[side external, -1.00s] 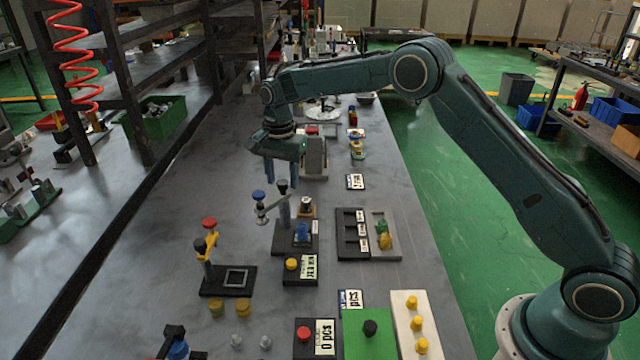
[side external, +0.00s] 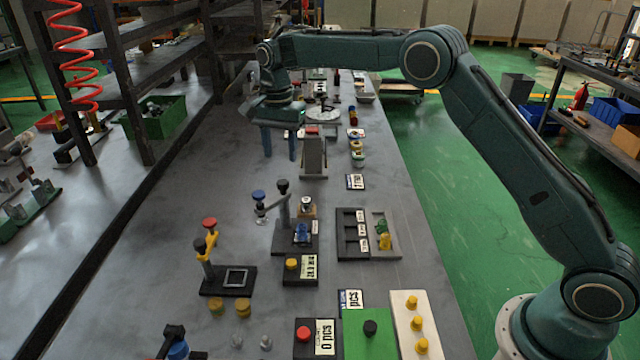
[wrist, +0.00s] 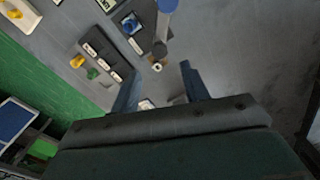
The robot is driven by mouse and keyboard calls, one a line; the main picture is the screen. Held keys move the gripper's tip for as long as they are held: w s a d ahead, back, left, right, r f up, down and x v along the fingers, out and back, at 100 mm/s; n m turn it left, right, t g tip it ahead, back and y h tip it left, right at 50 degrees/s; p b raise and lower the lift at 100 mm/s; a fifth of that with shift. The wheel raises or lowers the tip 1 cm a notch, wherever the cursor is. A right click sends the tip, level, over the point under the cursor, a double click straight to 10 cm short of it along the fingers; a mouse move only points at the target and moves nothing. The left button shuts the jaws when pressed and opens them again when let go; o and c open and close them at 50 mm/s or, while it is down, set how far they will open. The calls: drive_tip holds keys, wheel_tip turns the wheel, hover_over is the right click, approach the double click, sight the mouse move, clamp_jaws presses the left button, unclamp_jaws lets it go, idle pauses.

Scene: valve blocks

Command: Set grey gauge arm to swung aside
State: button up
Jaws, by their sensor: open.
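The grey gauge arm (side external: 270,208) stands on a grey post, with a blue knob (side external: 258,195) at its left end and a black knob on the post. It points left, out to the side of the blue block (side external: 301,233) on the dark base (side external: 293,247). In the wrist view the blue knob (wrist: 167,5) is at the top edge, and the blue block (wrist: 130,23) sits to its left. My gripper (side external: 279,146) is open and empty, behind and above the gauge arm and apart from it. Its two fingers also show in the wrist view (wrist: 159,82).
A yellow arm (side external: 210,242) with a red knob stands at the front left. A grey upright block (side external: 314,155) stands close to the right of my gripper. A dark slotted tray (side external: 352,235) lies right of the gauge base. The bench left of the arms is clear.

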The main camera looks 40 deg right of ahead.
wheel_tip(320, 180, up, 6)
drive_tip(key=shift+r, duration=0.15)
idle(0.6)
drive_tip(key=s+d+r+n+t, duration=0.1)
drive_tip(key=s+d+r+n, duration=0.15)
drive_tip(key=s+r, duration=0.55)
drive_tip(key=s+d+r+n+t, duration=0.15)
drive_tip(key=s+r+n, duration=0.25)
drive_tip(key=s, duration=0.8)
drive_tip(key=s+f+n+t, duration=0.1)
drive_tip(key=s+f+n, duration=0.2)
drive_tip(key=s, duration=0.8)
drive_tip(key=s+d+f+n+t, duration=0.1)
drive_tip(key=s+f, duration=0.4)
drive_tip(key=s, duration=0.6)
drive_tip(key=shift+d+n+t, duration=0.15)
drive_tip(key=shift+n+t, duration=0.4)
drive_tip(key=shift+n, duration=0.6)
